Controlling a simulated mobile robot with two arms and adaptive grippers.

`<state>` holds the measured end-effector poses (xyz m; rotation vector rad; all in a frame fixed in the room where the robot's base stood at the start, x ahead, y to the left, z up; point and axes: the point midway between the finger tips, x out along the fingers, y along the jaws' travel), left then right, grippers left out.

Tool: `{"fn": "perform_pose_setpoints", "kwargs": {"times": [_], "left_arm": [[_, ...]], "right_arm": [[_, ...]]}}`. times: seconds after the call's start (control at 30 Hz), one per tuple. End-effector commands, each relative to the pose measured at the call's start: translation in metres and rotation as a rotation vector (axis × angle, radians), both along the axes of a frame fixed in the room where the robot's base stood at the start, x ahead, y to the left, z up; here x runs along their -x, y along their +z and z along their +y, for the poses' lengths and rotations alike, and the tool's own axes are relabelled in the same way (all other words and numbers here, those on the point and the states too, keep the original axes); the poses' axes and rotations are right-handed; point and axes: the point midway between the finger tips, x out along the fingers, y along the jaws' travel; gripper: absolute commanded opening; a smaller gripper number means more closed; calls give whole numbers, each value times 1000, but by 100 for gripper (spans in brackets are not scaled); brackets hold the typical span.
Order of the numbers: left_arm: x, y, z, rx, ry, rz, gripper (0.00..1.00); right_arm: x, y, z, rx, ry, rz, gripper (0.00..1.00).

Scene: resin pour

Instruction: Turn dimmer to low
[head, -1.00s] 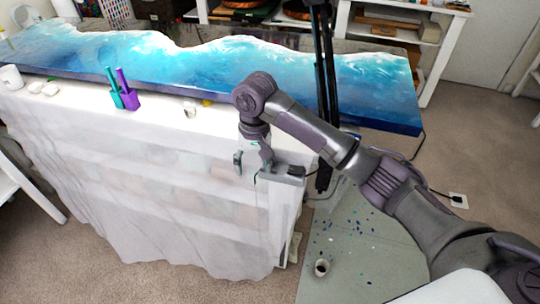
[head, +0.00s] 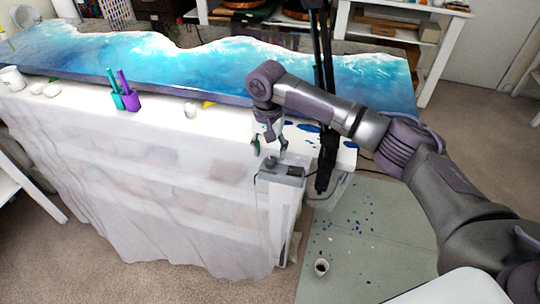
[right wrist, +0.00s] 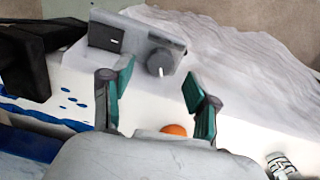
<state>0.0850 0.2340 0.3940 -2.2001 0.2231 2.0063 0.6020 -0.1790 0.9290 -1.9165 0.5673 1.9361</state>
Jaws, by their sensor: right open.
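The dimmer is a grey box (head: 284,174) at the near right corner of the white-draped table in the head view. In the right wrist view the dimmer box (right wrist: 128,38) shows a round dark knob (right wrist: 160,62) with a white mark pointing down, and a small rectangular switch (right wrist: 114,41). My right gripper (head: 269,145) is open, just above and behind the box in the head view. In the right wrist view its two fingers (right wrist: 158,78) stand apart, with the knob seen beyond and between them. No contact shows. My left gripper is not in view.
A blue-and-white resin slab (head: 200,65) lies along the table. A dark upright stand (head: 325,100) rises close right of the dimmer. Teal and purple holders (head: 131,101) stand farther left.

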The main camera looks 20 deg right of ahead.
Motion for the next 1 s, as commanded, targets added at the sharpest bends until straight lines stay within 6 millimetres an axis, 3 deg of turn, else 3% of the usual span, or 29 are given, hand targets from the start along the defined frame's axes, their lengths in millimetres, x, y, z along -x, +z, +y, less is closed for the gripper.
{"fn": "perform_pose_setpoints", "kwargs": {"times": [0.2, 0.57, 0.93, 1.0], "left_arm": [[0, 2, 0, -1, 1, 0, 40], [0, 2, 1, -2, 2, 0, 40], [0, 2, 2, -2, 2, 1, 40], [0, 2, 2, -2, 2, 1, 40]], "right_arm": [[1, -25, -1, 1, 1, 1, 60], [0, -31, -1, 0, 1, -1, 60], [0, -30, -1, 0, 1, -1, 0], [0, -30, -1, 0, 1, -1, 0]]}}
